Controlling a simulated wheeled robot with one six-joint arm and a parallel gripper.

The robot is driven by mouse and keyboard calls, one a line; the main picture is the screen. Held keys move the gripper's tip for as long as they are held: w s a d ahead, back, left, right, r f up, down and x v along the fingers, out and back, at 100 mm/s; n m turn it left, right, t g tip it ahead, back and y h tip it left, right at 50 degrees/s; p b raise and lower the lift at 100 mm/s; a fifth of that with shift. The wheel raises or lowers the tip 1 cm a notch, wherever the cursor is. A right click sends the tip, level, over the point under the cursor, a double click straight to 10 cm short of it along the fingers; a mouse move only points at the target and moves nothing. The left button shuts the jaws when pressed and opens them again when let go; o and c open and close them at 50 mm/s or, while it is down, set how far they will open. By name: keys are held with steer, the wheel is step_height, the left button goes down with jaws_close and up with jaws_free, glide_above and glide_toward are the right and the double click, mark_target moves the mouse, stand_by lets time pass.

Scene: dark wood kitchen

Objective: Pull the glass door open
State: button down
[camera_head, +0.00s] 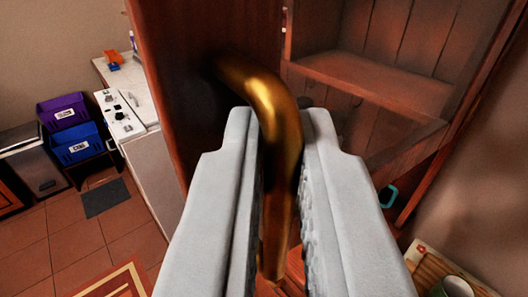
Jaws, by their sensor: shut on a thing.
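A curved brass handle (262,90) stands out from a dark red-brown wooden door part (190,55) at the upper middle. My gripper (280,120) is shut on the handle, with one pale grey finger on each side of its bar. The handle's lower end shows between the fingers. A wooden cabinet interior with shelves (370,75) shows to the right of the door part. I cannot make out the glass pane itself, nor tell how far the door stands open.
At the left stand a purple bin (62,110), a blue bin (75,145) and a white appliance (125,120) with knobs. The tiled floor (40,240) is clear at the lower left, beside a patterned rug (110,285). A cup (455,287) is at the lower right.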

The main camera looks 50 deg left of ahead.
steer(key=c, duration=1.9)
jaws_free()
steer(key=shift+w+d+f, duration=0.2)
steer(key=shift+w+f, duration=0.1)
steer(key=shift+f, duration=0.05)
steer(key=o, duration=0.3)
steer(key=shift+w+f, duration=0.15)
steer(key=shift+w, duration=0.15)
steer(key=shift+o, duration=0.4)
steer(key=shift+s+a+r, duration=0.1)
steer(key=shift+r, duration=0.1)
steer(key=shift+s, duration=0.1)
steer(key=v, duration=1.7)
steer(key=shift+s+r, duration=0.1)
